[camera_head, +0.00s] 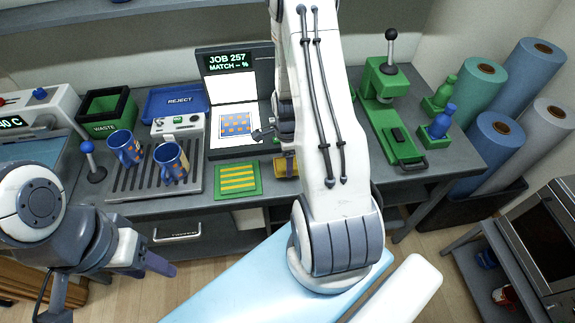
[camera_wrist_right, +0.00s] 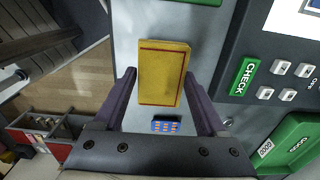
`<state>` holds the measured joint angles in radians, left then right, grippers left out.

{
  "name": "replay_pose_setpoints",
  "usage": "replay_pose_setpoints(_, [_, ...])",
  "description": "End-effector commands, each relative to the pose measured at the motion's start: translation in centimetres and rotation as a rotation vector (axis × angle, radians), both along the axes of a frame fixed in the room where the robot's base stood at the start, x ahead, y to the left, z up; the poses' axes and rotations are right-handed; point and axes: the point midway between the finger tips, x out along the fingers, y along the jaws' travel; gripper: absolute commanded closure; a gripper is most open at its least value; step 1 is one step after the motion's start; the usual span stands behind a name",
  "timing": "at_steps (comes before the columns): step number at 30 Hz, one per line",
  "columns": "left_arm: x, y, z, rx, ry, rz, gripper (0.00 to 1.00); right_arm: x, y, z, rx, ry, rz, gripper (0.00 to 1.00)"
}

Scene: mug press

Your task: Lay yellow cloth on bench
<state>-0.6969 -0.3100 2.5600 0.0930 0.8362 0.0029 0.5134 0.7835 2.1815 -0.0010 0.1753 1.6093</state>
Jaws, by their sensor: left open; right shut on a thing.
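The yellow cloth (camera_wrist_right: 163,72), a flat rectangle with a thin red border line, lies between the fingertips of my right gripper (camera_wrist_right: 160,78) in the right wrist view. My right gripper is shut on it. In the head view a small part of the yellow cloth (camera_head: 286,166) shows beside my right arm, over the front part of the bench (camera_head: 350,168); the arm hides most of that gripper. My left gripper (camera_head: 152,262) is open and empty, low at the left, in front of the bench.
A green mat with yellow stripes (camera_head: 237,180) lies at the bench's front edge. Left of it, two blue mugs (camera_head: 171,163) stand on a slotted tray (camera_head: 140,186). A laptop-like station (camera_head: 232,100) stands behind. A green press (camera_head: 388,110) stands at the right.

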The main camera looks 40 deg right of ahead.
Motion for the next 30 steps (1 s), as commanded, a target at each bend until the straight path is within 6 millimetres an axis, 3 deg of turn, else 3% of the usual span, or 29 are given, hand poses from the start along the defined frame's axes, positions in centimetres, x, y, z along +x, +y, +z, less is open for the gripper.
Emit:
replay_pose_setpoints(8, [0.0, 0.0, 1.2, 0.0, 0.0, -0.001, 0.5, -0.1, 0.0, -3.1, 0.002, 0.003, 0.0, 0.71])
replay_pose_setpoints(21, [0.0, 0.0, 0.7, 0.0, 0.0, -0.001, 0.5, -0.1, 0.0, -3.9, 0.001, 0.001, 0.001, 0.71])
replay_pose_setpoints(22, [0.0, 0.0, 0.8, 0.0, 0.0, -0.001, 0.5, -0.1, 0.0, -3.8, 0.001, 0.001, 0.001, 0.15])
replay_pose_setpoints(23, [0.0, 0.0, 0.8, 0.0, 0.0, -0.001, 0.5, -0.1, 0.0, -3.7, 0.001, 0.001, 0.001, 0.03])
replay_pose_setpoints(30, [0.0, 0.0, 0.9, 0.0, 0.0, -0.001, 0.5, -0.1, 0.0, -3.7, 0.001, 0.001, 0.001, 0.0])
